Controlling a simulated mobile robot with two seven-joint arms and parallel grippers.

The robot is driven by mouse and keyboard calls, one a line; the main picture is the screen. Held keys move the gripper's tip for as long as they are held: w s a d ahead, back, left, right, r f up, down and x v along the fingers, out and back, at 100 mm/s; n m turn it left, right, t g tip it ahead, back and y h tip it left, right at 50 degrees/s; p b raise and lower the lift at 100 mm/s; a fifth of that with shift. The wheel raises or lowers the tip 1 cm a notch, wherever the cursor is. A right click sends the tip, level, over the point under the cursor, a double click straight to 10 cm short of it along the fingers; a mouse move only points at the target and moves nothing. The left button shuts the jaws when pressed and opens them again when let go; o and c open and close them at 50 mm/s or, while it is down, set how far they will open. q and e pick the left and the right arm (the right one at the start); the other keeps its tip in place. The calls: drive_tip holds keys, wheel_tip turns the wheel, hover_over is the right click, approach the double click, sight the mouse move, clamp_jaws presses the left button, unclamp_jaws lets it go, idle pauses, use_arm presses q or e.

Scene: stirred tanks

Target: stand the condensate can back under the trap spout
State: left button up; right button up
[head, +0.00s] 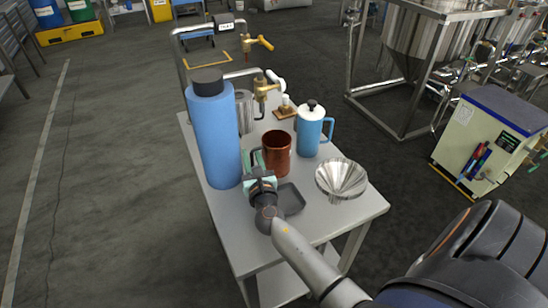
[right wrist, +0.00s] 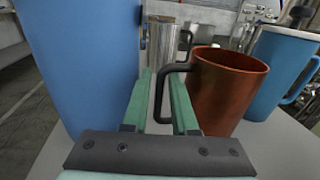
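A copper-coloured can (head: 277,155) with a black handle stands upright on the grey table. It also shows in the right wrist view (right wrist: 228,92). A steel can (head: 245,112) with a dark handle stands farther back, partly hidden by a blue flask; the right wrist view shows it too (right wrist: 163,45). Which one is the condensate can I cannot tell. Brass valves (head: 262,88) on bent pipes are at the table's far end. My right gripper (head: 257,166) is open beside the copper can, with its handle between the green fingers (right wrist: 161,95). My left gripper is out of view.
The tall blue flask (head: 213,135) stands close left of my right gripper. A blue jug (head: 309,133) is right of the copper can. A steel funnel (head: 342,178) and a dark square tray (head: 290,201) lie nearer. The table's front right corner is clear.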

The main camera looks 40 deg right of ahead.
drive_tip(key=shift+c, duration=0.3)
clamp_jaws()
idle(1.1)
